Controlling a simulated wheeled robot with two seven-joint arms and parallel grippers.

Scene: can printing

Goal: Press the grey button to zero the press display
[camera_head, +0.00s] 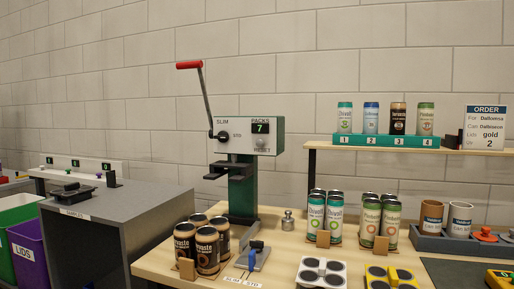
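The press (243,180) stands on the wooden table, with a green column, a white front panel and a raised lever with a red handle (189,65). Its display (260,128), under the word PACKS, reads 7. The round grey button (261,142) sits just below the display, above the word RESET. The panel also carries the words SLIM and STD beside a dark lever pivot. Nothing covers the button or the display. Neither of my grippers shows in the head view.
Dark cans (207,247) stand in front of the press, near a blue-handled slider (256,246). Green cans (316,214) and a small metal weight (287,222) are to the right. A grey cabinet (115,213) stands left. A shelf (430,150) holds several numbered cans and an order card.

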